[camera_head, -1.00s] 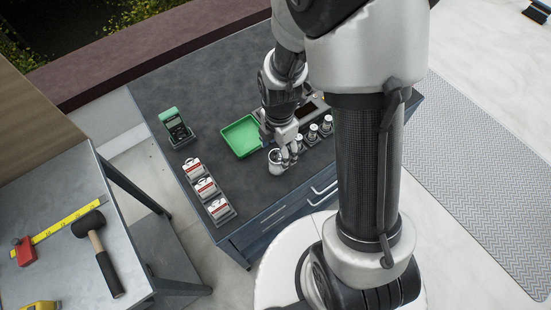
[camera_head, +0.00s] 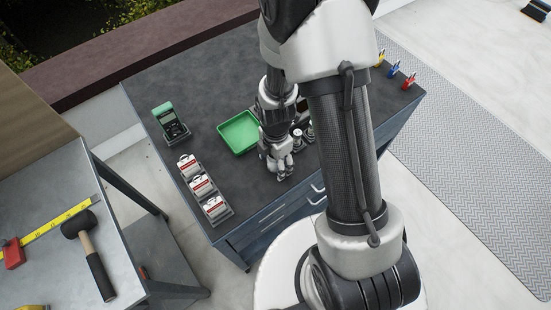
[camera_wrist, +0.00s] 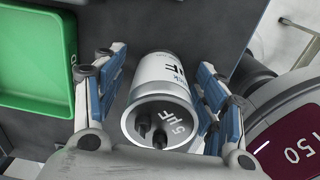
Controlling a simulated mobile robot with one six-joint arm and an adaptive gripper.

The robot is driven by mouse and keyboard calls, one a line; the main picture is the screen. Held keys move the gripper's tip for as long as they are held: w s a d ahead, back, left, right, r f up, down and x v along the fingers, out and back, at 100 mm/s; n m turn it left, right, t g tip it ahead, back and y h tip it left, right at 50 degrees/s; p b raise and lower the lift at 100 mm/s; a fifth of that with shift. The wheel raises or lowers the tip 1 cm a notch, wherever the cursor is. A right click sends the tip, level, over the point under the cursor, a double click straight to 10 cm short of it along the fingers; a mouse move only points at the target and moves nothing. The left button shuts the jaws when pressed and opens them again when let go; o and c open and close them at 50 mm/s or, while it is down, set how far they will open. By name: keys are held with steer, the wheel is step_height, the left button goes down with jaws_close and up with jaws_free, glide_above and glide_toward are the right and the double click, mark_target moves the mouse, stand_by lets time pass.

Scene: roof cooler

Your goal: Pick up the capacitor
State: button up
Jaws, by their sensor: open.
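A silver capacitor (camera_wrist: 160,105) with dark lettering, "5 µF" on its end and two dark terminals, sits between my fingers in the wrist view. My gripper (camera_wrist: 163,90) is open, with blue-padded fingers on both sides of it. I cannot tell whether either pad touches it. In the head view, my gripper (camera_head: 280,168) is low over the front of the dark workbench and hides that capacitor. Other capacitors (camera_head: 297,139) show just behind my gripper, partly covered by my arm.
A green tray (camera_head: 239,132) lies left of my gripper; its wall shows close by in the wrist view (camera_wrist: 74,50). A green-topped meter (camera_head: 171,122) and several red-and-white packs (camera_head: 201,185) stand further left. A side table (camera_head: 45,265) holds a mallet (camera_head: 90,250).

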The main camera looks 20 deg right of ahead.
steer(key=shift+c, duration=0.2)
steer(key=c, duration=1.4)
steer(key=shift+o, duration=0.2)
steer(key=shift+r, duration=0.1)
steer(key=shift+r, duration=0.1)
step_height(320, 180, up, 20)
steer(key=p, duration=0.6)
steer(key=w+f+m+b, duration=0.2)
steer(key=f+m, duration=0.1)
steer(key=m, duration=0.7)
steer(key=w+f+m+b, duration=0.2)
steer(key=w+f+m, duration=0.1)
steer(key=m, duration=0.8)
steer(key=shift+d+f+m, duration=0.2)
steer(key=shift+d+m, duration=0.05)
steer(key=shift+m, duration=0.05)
